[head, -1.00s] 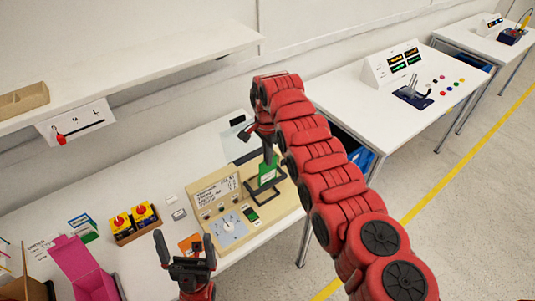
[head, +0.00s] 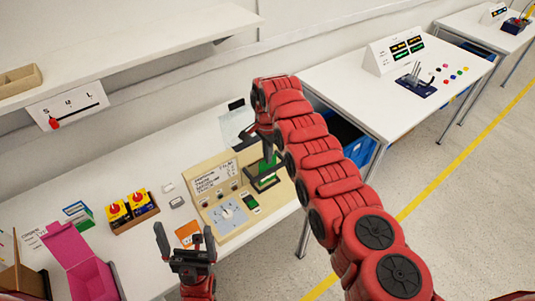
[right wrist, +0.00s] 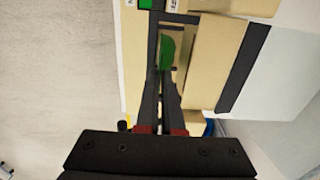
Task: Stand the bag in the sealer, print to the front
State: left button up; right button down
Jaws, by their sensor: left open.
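The beige sealer (head: 203,181) stands on the white bench, with a dial, a text panel and a dark-framed slot at its right end. The green bag (head: 266,171) is down at this slot, mostly hidden by the frame and my right gripper. Its print cannot be made out. My right gripper (head: 267,150) reaches down over the slot; its fingers look closed together on the bag. In the right wrist view the bag (right wrist: 168,48) shows as a green patch beyond the narrow fingertips (right wrist: 163,75). My left gripper (head: 188,245) is open and empty, in front of the sealer.
A box with yellow and red switches (head: 130,211) stands left of the sealer. An orange card (head: 187,233) lies near its front left. A pink open box (head: 78,258) is at the left. A shelf (head: 130,45) overhangs the back.

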jog(key=c, duration=1)
grip_release()
jog(key=shift+r+p, duration=0.5)
jog(key=shift+r, duration=3.55)
jog(key=shift+r, duration=0.1)
